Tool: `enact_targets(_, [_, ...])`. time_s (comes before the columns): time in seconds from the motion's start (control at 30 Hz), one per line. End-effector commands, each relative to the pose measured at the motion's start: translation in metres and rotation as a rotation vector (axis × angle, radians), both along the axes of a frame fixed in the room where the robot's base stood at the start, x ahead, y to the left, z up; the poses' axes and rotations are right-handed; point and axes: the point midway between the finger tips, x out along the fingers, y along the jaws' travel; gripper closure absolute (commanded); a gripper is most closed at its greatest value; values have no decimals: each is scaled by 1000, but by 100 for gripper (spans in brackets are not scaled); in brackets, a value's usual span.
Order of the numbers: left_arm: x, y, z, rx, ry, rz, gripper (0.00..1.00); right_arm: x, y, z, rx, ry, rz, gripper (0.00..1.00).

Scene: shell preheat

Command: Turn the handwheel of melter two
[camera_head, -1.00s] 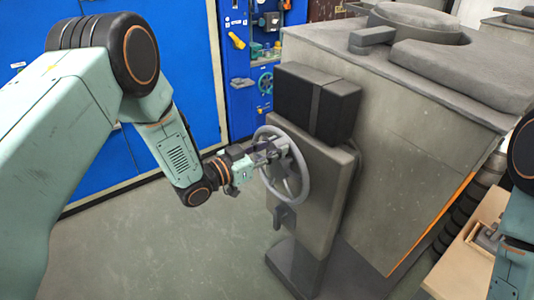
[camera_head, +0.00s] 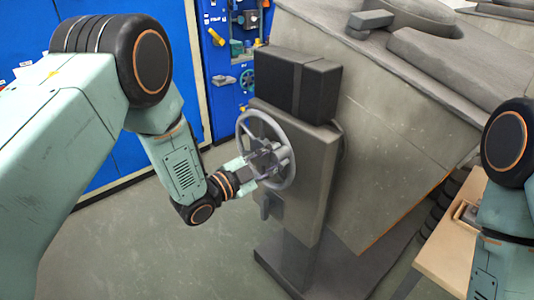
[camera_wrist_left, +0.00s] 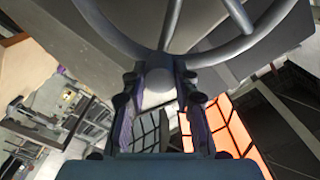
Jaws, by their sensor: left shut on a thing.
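A grey handwheel (camera_head: 240,131) stands on the front of a grey pedestal with a black box on top, beside a large grey melter (camera_head: 400,120). The wheel also shows in the left wrist view (camera_wrist_left: 225,52), its rim and spokes across the top. My left gripper (camera_head: 265,163) is at the wheel's lower middle. In the left wrist view its two fingers (camera_wrist_left: 158,95) are on either side of a grey rounded part of the wheel, shut on it. The fingertips partly hide this part. My right arm shows at the right edge; its gripper is out of view.
Blue cabinets (camera_head: 30,120) and a blue tool board (camera_head: 222,90) stand at the back left. A wooden table (camera_head: 445,255) stands at the right. Grey floor (camera_head: 130,250) is clear at the lower left. Orange glowing panels (camera_wrist_left: 215,128) show in the left wrist view.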

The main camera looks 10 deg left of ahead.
Motion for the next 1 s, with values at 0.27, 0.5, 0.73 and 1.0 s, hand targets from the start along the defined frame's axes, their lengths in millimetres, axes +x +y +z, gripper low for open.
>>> enact_targets(0.27, [-9, -11, -35, 210, -160, -5, 100, 0, 0, -31, 0, 0, 0, 60])
enact_targets(0.5, [-13, -14, -61, 389, -301, -5, 100, 0, 0, -56, 0, 0, 0, 60])
enact_targets(0.73, [-11, -13, -84, 549, -426, -3, 100, 0, 0, -79, 0, 0, 0, 60])
enact_targets(1.0, [-7, -8, -102, 693, -538, 1, 100, 0, 0, -99, 0, 0, 0, 60])
